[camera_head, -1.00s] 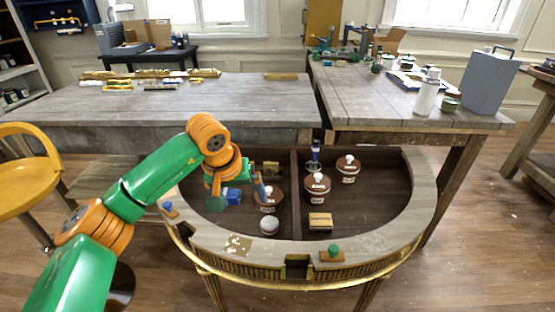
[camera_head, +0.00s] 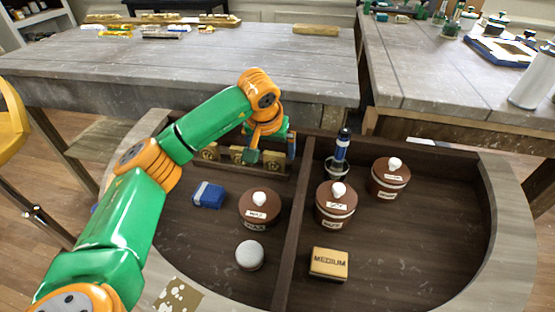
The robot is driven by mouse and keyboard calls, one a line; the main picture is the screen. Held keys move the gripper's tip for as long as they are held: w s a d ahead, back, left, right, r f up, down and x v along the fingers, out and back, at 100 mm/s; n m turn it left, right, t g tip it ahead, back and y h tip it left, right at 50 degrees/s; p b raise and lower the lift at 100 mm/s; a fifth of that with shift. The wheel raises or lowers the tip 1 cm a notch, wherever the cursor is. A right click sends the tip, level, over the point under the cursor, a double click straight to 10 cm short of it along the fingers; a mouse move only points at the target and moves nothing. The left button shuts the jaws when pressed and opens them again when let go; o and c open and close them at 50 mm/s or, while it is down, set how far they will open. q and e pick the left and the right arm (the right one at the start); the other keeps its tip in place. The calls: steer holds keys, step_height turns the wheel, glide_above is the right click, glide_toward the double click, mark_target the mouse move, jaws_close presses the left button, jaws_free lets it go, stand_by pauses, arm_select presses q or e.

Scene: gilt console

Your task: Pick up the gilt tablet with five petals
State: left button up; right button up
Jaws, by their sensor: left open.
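Several small gilt tablets stand in a dark wooden rack (camera_head: 250,172) at the back of the console's left compartment. One gilt tablet (camera_head: 210,151) is at the rack's left end, and another gilt tablet (camera_head: 237,154) stands to its right. Their raised marks are too small for me to count petals. My left gripper (camera_head: 273,155) is open at the right part of the rack, with its fingers pointing down. It partly hides the tablet there, and I cannot tell whether the fingers touch it. My right gripper is not in view.
A blue block (camera_head: 208,195), a lidded brown jar (camera_head: 260,208) and a grey round tin (camera_head: 249,255) share the left compartment. Beyond the divider (camera_head: 290,255) are two brown jars, a blue-handled tool (camera_head: 341,150) and a box marked MEDIUM (camera_head: 329,263). A grey table (camera_head: 190,70) stands behind.

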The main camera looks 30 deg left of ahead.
mark_target(274, 154)
arm_select(q)
steer(key=x, duration=0.4)
steer(key=shift+w+f, duration=0.1)
steer(key=shift+w, duration=0.05)
steer(key=c, duration=1.3)
steer(key=shift+c, duration=0.2)
